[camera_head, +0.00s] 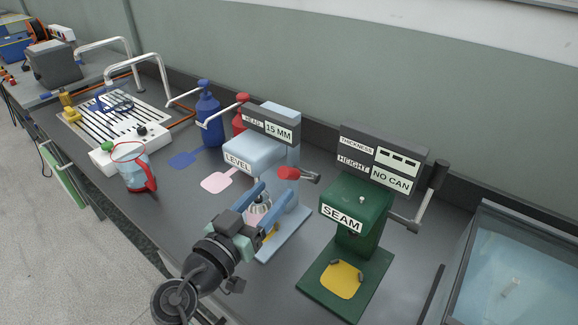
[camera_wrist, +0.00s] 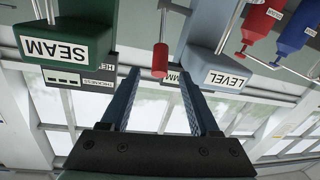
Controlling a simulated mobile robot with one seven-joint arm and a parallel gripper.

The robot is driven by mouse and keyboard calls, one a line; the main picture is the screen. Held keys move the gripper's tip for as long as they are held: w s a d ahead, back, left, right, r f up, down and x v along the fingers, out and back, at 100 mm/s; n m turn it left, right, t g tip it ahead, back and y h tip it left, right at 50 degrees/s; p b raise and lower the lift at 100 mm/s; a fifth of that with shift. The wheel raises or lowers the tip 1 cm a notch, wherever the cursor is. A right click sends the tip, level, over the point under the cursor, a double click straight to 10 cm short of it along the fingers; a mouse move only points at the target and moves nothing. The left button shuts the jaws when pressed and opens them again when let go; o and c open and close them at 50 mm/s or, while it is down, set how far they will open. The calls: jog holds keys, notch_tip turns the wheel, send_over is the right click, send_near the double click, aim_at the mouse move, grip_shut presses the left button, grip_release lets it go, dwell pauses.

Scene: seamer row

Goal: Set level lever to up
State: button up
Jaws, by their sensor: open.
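The pale blue LEVEL machine (camera_head: 253,153) stands mid-bench, with a dark sign (camera_head: 272,124) reading HEAD 15 MM. In the wrist view the picture is upside down; the red knob (camera_wrist: 160,60) shows centred between the fingertips (camera_wrist: 160,73), with nothing clamped. I cannot tell whether the knob is inside the jaws or just beyond them.
The green SEAM machine (camera_head: 350,205) stands to the right, with a dark-handled lever (camera_head: 438,177) on its right. A glass-topped box (camera_head: 515,270) is at far right. Blue (camera_head: 208,115) and red (camera_head: 241,117) pump bottles stand behind left; a clear red-handled jug (camera_head: 134,168) is near the front edge.

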aim_at(289, 172)
jog(key=p+x, duration=0.1)
jog(key=x, duration=0.6)
jog(key=shift+w+d, duration=0.1)
jog(key=shift+w, duration=0.1)
jog(key=shift+c, duration=0.4)
grip_shut()
dwell(0.7)
